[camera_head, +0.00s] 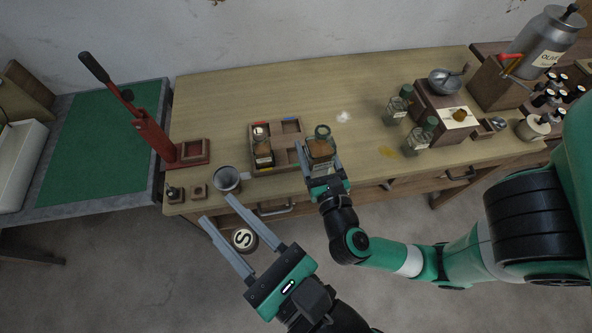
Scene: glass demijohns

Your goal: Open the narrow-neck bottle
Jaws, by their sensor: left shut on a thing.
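My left gripper (214,208) is in front of the table, over the floor. It is shut on a round dark thing with a cream disc marked "S" (243,240), seen from above between its fingers. A small glass bottle with brown contents (320,150) and a dark round top is upright at the right of the wooden tray. My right gripper (316,150) has one finger on each side of this bottle; whether they press on it I cannot tell. Two green-capped glass bottles, one farther back (397,108) and one nearer (420,136), stand at the right.
The compartmented wooden tray (253,137) holds another bottle with brown contents (263,152). A grey cup (227,179) stands near the front edge. A red lever press (150,132) is at the left, and a wooden block with a metal bowl (445,80) at the right. The table's back is clear.

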